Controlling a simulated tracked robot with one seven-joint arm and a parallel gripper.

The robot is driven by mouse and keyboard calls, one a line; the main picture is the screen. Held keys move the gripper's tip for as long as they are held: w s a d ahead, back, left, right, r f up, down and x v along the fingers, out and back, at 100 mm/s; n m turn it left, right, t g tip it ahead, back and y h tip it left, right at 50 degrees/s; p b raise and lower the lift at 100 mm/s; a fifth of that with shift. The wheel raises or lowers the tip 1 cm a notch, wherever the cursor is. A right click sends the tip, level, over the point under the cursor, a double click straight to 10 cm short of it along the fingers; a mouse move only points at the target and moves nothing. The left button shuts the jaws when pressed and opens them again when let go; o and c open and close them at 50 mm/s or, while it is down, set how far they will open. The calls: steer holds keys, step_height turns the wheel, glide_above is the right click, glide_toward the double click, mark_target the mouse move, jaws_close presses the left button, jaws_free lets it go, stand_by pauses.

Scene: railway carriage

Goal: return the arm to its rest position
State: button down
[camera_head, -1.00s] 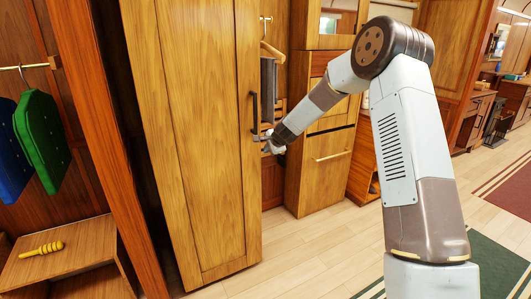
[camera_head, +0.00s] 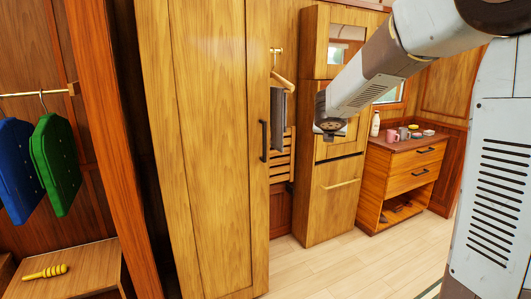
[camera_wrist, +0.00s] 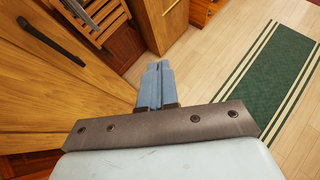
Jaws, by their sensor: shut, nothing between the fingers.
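My arm comes in from the right in the head view, with its forearm bent down to the left. My gripper (camera_head: 330,133) hangs at its end, in front of the tall wooden cabinet beyond the wardrobe, mostly hidden behind my wrist. In the wrist view my gripper (camera_wrist: 157,75) shows its blue-grey fingers together, with nothing between them. The wardrobe door (camera_head: 215,150) has a dark upright handle (camera_head: 264,138), and my gripper is apart from it. The handle also shows at the upper left of the wrist view (camera_wrist: 50,40).
A drawer unit (camera_head: 405,175) with mugs on top stands at the back right. A rail with blue (camera_head: 20,165) and green (camera_head: 57,165) padded items is at the left, above a shelf with a yellow tool (camera_head: 44,271). The floor (camera_head: 325,260) is clear.

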steer(key=s+d+r+m+g+h, duration=0.1)
steer(key=s+d+r+m+g, duration=0.15)
steer(key=s+m, duration=0.65)
steer(key=s+d+r+m+g+h, duration=0.1)
steer(key=s+d+m, duration=0.3)
steer(key=s+m, duration=0.55)
steer(key=s+a+f+m+g+y, duration=0.1)
steer(key=s+a+f+m+y, duration=0.1)
steer(key=s+m, duration=0.5)
steer(key=s+a+f+m+g+y, duration=0.1)
steer(key=s+m, duration=0.6)
steer(key=s, duration=0.7)
step_height(320, 180, down, 2)
steer(key=shift+a+y, duration=0.45)
steer(key=shift+y, duration=0.65)
